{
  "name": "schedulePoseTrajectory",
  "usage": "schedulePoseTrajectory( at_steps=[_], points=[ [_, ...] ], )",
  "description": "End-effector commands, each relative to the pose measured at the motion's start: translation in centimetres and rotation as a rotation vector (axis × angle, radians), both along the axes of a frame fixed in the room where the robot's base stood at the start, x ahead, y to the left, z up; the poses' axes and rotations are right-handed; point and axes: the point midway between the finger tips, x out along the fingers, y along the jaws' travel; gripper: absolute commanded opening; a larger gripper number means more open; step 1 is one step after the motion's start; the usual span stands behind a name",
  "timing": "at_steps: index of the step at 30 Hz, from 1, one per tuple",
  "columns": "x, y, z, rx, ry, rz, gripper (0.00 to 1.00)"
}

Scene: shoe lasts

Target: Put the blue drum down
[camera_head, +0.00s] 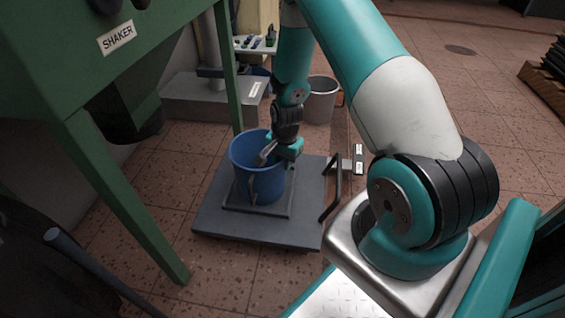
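The blue drum (259,182) is open-topped and upright. It is on or just over the dark grey platform (215,212); I cannot tell whether its base touches. My gripper (266,154) is at the drum's upper right rim, with a pale finger showing over the drum's mouth. The other finger is hidden, so I cannot tell whether the gripper is closed on the rim.
A green stand (131,215) marked SHAKER is at the left. A grey bucket (321,104) stands behind the platform. A black handle (332,190) and small indicator box (358,159) are at the platform's right. A pallet (543,84) is at far right.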

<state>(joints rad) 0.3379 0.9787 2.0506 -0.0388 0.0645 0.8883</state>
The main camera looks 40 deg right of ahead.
Motion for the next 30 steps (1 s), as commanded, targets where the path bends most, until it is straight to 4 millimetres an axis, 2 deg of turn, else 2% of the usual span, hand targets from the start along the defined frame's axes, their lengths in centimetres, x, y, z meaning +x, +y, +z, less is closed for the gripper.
schedulePoseTrajectory(
  at_steps=[1, 9, 12, 17, 20, 23, 26, 27, 29, 30],
  points=[
    [0.0, 0.0, 1.7, -0.001, -0.001, 0.000, 0.28],
    [-0.4, -0.2, 7.7, -0.001, -0.001, 0.000, 0.28],
    [-0.5, -0.2, 9.2, -0.001, -0.001, 0.000, 0.28],
    [-0.6, -0.1, 10.7, 0.001, -0.001, 0.004, 0.28],
    [-0.2, 1.1, 12.4, 0.010, -0.014, 0.059, 0.28],
    [0.3, 4.4, 16.1, 0.036, -0.046, 0.214, 0.28],
    [-0.3, 9.6, 21.6, 0.074, -0.090, 0.465, 0.28],
    [-1.1, 12.0, 23.8, 0.091, -0.108, 0.583, 0.28],
    [-2.8, 15.3, 27.1, 0.115, -0.139, 0.764, 0.28],
    [-4.3, 17.3, 29.0, 0.128, -0.160, 0.886, 0.28]
  ],
)
